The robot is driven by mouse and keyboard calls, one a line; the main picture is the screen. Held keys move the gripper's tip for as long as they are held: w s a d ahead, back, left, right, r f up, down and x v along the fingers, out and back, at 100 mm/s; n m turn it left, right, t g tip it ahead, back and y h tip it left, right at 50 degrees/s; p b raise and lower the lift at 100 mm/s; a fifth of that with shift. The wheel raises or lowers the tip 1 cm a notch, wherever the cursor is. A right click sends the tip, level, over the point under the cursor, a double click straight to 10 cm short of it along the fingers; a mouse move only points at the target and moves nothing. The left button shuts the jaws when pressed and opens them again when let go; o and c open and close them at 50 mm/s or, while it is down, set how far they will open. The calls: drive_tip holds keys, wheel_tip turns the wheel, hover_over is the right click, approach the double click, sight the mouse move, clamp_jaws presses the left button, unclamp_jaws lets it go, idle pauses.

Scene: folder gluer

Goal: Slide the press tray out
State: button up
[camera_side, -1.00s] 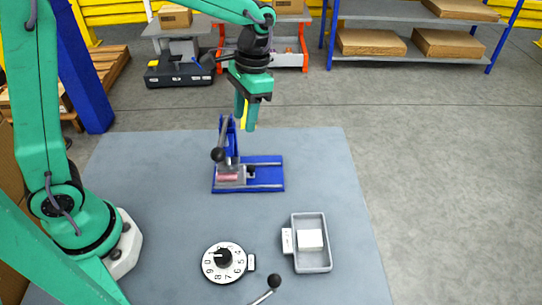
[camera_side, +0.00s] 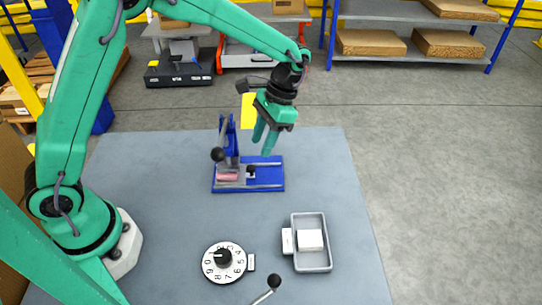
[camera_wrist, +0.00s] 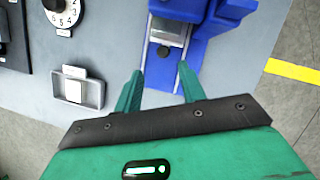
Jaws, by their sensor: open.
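The blue press (camera_side: 229,140) stands on the grey table, with a black-knobbed lever and a blue railed base extending to the right. Its small grey press tray (camera_side: 231,181) sits at the left of the base, below the lever, with a pink piece (camera_side: 228,176) on it. A dark knob (camera_side: 251,169) is at the tray's right end. My gripper (camera_side: 263,146) is open and empty, above the right part of the base and apart from the knob. In the wrist view the open fingers (camera_wrist: 160,83) straddle the base rails (camera_wrist: 163,66).
A numbered dial (camera_side: 223,262) and a black-knobbed lever (camera_side: 273,283) are at the front. The table right of the press is clear.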

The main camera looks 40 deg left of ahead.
sight(251, 167)
drive_tip(key=shift+a+x, duration=0.15)
drive_tip(key=shift+x, duration=1.55)
drive_tip(key=shift+a+x, duration=0.1)
drive_tip(key=shift+x, duration=1.6)
drive_tip(key=shift+c, duration=0.4)
clamp_jaws()
